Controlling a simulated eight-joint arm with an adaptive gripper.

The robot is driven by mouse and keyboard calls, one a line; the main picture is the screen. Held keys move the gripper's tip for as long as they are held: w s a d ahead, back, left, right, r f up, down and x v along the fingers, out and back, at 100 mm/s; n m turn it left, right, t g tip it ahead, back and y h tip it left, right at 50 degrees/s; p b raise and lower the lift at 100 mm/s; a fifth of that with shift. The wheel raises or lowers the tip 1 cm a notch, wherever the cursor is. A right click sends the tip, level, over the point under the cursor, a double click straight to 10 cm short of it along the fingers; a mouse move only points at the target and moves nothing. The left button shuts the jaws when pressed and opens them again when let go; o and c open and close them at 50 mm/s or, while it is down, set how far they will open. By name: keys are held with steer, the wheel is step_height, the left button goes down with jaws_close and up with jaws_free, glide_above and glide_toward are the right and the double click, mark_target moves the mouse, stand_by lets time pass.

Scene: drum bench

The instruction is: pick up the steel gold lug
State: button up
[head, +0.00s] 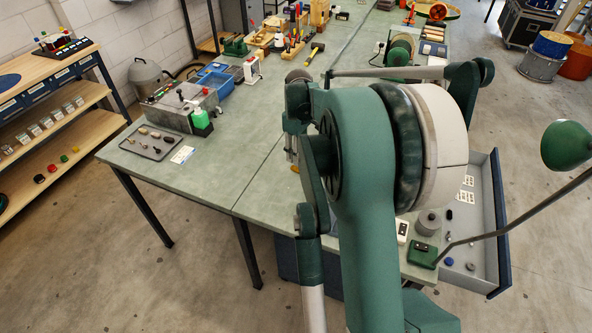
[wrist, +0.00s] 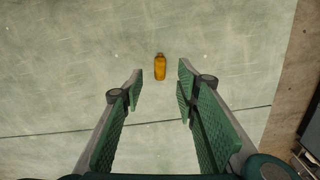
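The gold lug (wrist: 160,66) is a small golden-orange piece lying on the pale green bench top (wrist: 70,60) in the wrist view. In the head view, a small yellow spot (head: 295,169) shows on the bench beside my arm, probably the same lug. My gripper (wrist: 160,84) is open and empty, its two green padded fingers spread wide. In the wrist picture the lug appears between and just beyond the fingertips, apart from both. The lug looks well below the fingers. In the head view my arm hides most of the gripper.
Bench around the lug is clear.

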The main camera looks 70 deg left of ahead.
mark_target(298, 169)
steer(key=shift+f, duration=1.05)
steer(key=shift+f, duration=0.1)
steer(key=shift+f, duration=2.55)
steer(key=shift+c, duration=0.5)
steer(key=c, duration=0.9)
